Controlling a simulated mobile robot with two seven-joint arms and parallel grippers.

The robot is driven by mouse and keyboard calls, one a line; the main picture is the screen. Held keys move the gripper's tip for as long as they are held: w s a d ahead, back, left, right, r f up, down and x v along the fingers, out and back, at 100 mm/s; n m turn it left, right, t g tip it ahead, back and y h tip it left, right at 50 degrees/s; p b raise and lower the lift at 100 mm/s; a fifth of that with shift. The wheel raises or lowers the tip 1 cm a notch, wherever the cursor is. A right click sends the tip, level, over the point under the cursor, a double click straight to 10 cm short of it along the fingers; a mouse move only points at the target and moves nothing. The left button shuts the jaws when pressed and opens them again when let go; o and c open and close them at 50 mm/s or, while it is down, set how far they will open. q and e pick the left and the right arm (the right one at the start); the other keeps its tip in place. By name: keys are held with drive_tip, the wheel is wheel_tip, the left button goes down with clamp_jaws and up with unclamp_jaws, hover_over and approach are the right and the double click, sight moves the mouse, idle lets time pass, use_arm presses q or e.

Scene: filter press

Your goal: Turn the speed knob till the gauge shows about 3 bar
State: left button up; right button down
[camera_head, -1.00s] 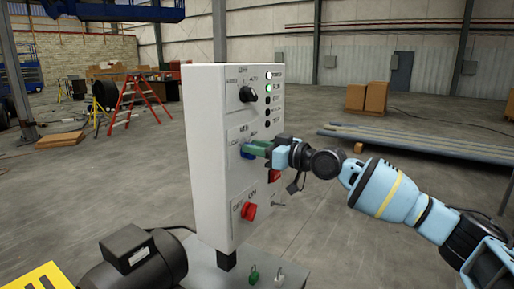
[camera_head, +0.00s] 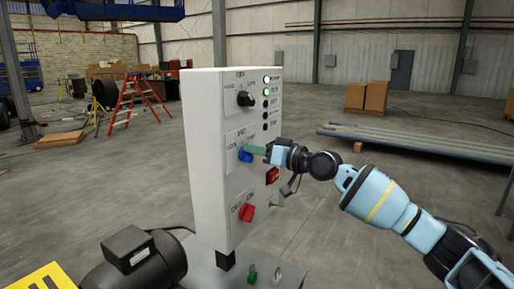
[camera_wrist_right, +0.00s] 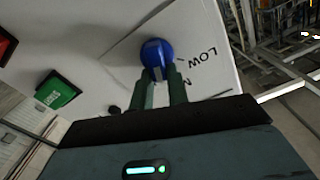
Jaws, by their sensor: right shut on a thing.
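The blue speed knob (camera_head: 245,155) is on the front of a white control box, between a black selector above and a red switch below. My right gripper (camera_head: 252,151) reaches it from the right, its green fingers shut on the knob. In the right wrist view the blue knob (camera_wrist_right: 156,52) sits between the fingertips (camera_wrist_right: 158,74), with the word LOW printed beside it. The knob's exact pointer direction is hard to read. No gauge shows in either view. My left gripper is out of view.
The right wrist view shows a green button (camera_wrist_right: 57,91). A dark motor (camera_head: 135,258) stands at the lower left.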

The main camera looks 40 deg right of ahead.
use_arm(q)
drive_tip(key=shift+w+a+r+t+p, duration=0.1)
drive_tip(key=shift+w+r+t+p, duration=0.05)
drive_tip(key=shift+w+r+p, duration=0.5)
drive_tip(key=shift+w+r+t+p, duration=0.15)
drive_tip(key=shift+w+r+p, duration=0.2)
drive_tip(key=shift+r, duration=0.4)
use_arm(e)
drive_tip(key=shift+w+d+f+m, duration=0.1)
drive_tip(key=shift+f+m, duration=0.05)
drive_tip(key=shift+m, duration=1.1)
drive_tip(key=shift+w+d+f+m, duration=0.1)
drive_tip(key=shift+f+m, duration=0.05)
drive_tip(key=shift+m, duration=1.1)
drive_tip(key=shift+f, duration=0.1)
drive_tip(key=c, duration=1.4)
unclamp_jaws()
drive_tip(key=shift+o, duration=0.2)
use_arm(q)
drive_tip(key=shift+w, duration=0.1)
